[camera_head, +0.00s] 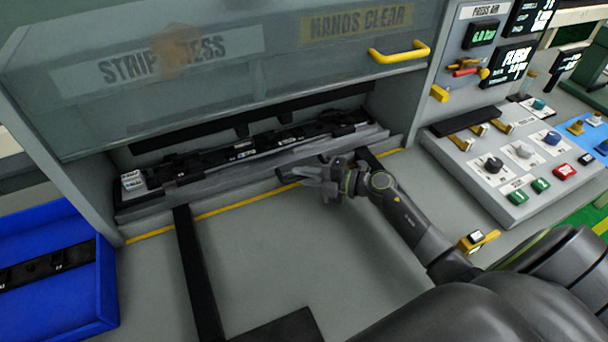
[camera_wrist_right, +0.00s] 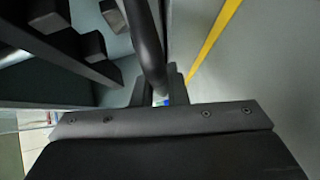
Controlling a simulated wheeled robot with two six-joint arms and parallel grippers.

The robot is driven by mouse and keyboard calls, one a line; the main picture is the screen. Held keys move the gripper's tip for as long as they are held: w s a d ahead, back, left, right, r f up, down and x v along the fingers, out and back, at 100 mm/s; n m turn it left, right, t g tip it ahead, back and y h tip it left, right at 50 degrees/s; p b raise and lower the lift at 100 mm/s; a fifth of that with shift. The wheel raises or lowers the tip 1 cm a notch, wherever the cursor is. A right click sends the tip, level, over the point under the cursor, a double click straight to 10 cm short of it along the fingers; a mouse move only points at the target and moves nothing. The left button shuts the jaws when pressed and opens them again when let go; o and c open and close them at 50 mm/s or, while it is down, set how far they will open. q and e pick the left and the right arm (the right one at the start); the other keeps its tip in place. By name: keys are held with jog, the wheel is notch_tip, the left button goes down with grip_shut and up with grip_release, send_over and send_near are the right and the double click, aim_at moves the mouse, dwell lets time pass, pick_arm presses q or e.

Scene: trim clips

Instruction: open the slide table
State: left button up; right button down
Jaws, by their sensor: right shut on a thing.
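The slide table (camera_head: 255,165) is a grey plate with a black trim strip (camera_head: 250,145) on it, lying inside the press opening below the raised see-through guard. My right gripper (camera_head: 298,173) is at its front edge, right of the middle, reaching in from the right. In the right wrist view, a dark rounded bar (camera_wrist_right: 147,45), which looks like the table's handle, runs between the fingers of my right gripper (camera_wrist_right: 158,92), shut on it. The fingers hide part of the bar. My left gripper is not in view.
The guard (camera_head: 210,75) with a yellow handle (camera_head: 400,54) hangs above the opening. Two black rails run forward over the grey bench, which has clear room in front. A blue bin (camera_head: 50,318) stands left. A button panel (camera_head: 515,160) is at right.

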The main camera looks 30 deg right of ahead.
jog(key=shift+s+p, duration=0.3)
jog(key=shift+s, duration=0.15)
jog(key=s+p, duration=0.1)
jog(key=s, duration=0.3)
jog(key=s+p, duration=0.1)
jog(key=s, duration=0.2)
jog(key=s+p, duration=0.2)
jog(key=s, duration=0.2)
jog(key=shift+s+a, duration=0.3)
jog(key=shift+a, duration=0.05)
jog(key=s, duration=1.2)
jog(key=shift+s+a+p, duration=0.3)
jog(key=shift+s+a, duration=0.1)
jog(key=c, duration=1.5)
grip_release()
jog(key=shift+o, duration=0.2)
